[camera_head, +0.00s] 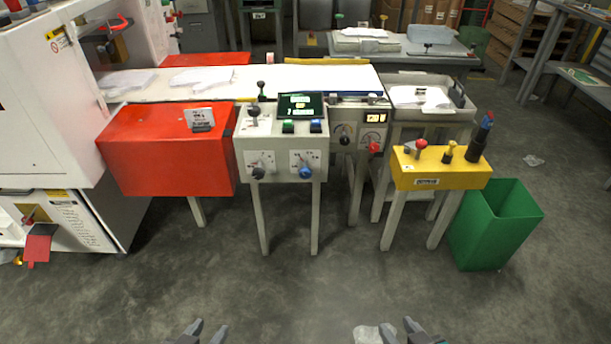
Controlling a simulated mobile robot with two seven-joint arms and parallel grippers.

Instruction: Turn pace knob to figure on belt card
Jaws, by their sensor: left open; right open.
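A grey control box (240,140) stands on legs at the centre. Its front has a black knob (258,173) and a blue knob (305,173), each on a white dial plate; the lettering is too small to tell which is the pace knob. A white card (199,118) stands on the red cover to the left; its figure is unreadable to me, and I cannot tell if it is the belt card. My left gripper (206,332) and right gripper (400,331) are open and empty at the bottom edge, far from the knobs.
A small dark screen (299,105) and green and blue buttons top the box. Right of it are another black knob (344,141) and a red knob (374,148). A yellow box (437,175) and green bin (495,228) stand further right. The floor in front is mostly clear.

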